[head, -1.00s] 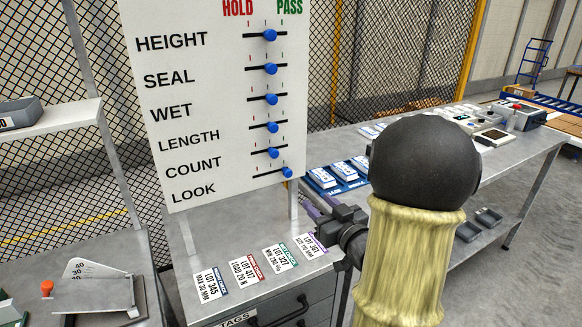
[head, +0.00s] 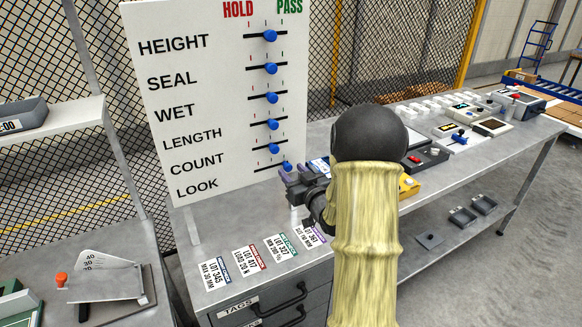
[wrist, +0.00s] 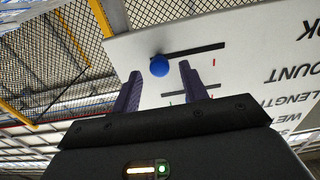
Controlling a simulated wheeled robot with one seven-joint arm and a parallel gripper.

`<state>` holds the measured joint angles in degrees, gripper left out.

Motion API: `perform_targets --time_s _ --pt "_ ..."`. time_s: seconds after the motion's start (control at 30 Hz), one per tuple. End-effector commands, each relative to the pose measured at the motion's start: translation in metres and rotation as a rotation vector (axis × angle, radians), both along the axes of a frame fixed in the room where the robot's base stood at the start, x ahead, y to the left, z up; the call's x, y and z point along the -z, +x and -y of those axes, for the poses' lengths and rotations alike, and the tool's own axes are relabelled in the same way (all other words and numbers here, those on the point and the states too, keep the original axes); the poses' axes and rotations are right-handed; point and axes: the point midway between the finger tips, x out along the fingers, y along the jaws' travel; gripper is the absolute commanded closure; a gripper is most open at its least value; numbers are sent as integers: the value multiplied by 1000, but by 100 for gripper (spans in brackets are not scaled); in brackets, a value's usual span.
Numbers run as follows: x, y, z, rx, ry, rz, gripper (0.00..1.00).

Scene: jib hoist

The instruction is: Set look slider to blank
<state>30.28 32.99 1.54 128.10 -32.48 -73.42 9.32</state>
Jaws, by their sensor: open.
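The look slider's blue knob (head: 287,167) sits at the right, PASS end of the lowest slot on the white board (head: 180,130). My gripper (head: 292,174) is open and empty close to the knob, its purple fingers pointing at the board. In the wrist view, the same knob (wrist: 160,66) shows between and just beyond the two fingertips (wrist: 160,72), with the dark slot running right from it. I see no finger closed on it; the exact gap to the knob is hard to tell.
The other blue knobs, such as the count knob (head: 273,148), sit mid-slot above. Lot cards (head: 250,258) lie on the metal bench below. A long table (head: 440,180) with devices stands at right. My arm hides part of it.

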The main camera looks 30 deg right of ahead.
Motion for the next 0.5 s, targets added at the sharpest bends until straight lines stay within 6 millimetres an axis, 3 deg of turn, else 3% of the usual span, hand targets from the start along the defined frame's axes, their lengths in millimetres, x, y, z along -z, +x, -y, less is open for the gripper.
perform_targets --time_s 0.17,0.47,0.5 --pt "-1 18 -1 1 0 0 56" --pt "0 20 0 1 0 0 56" --pt "0 20 0 1 0 0 64"
